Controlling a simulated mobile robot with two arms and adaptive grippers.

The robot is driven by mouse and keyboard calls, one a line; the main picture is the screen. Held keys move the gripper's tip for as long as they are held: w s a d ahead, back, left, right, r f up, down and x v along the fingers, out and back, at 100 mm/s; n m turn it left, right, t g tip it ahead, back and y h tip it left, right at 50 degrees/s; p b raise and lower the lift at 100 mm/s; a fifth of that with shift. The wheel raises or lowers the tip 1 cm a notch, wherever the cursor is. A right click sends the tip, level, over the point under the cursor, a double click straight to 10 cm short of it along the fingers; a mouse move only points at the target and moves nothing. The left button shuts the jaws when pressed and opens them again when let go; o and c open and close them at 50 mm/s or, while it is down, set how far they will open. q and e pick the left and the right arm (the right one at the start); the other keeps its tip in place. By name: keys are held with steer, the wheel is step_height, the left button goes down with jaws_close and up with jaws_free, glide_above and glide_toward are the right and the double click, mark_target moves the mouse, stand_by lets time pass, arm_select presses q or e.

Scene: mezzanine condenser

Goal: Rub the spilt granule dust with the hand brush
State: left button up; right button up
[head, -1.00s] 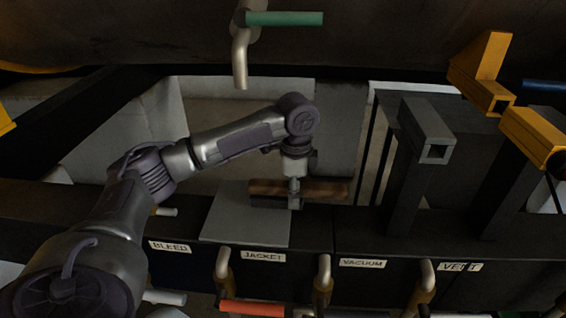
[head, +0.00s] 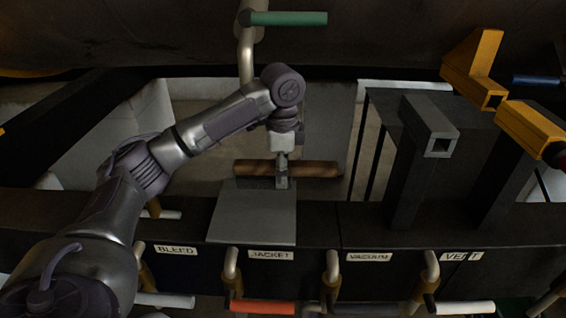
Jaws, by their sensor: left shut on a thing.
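The hand brush (head: 318,169) shows as a long brown wooden bar, lying roughly level across the picture. My left gripper (head: 282,182) comes down on it from above and is shut on it near its middle. The brush is at the far edge of a flat grey plate (head: 250,222) on the dark ledge, and part of it reaches past the plate's right side. I cannot tell whether the brush touches the plate. Its bristles are not clearly visible. I cannot make out the granule dust. My right gripper is not in view.
Labelled valves line the ledge's front, among them an orange-red handle (head: 263,307) and a white one (head: 465,307). A green-handled valve (head: 288,18) hangs above. A dark frame with a grey square tube (head: 430,125) and yellow brackets (head: 530,132) stand at right.

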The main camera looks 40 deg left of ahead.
arm_select(q)
steer(key=shift+s+a+r, duration=0.1)
steer(key=shift+a+r, duration=0.15)
steer(key=shift+r, duration=0.9)
steer(key=shift+d+r, duration=0.15)
steer(key=shift+d, duration=0.05)
steer(key=shift+a, duration=0.1)
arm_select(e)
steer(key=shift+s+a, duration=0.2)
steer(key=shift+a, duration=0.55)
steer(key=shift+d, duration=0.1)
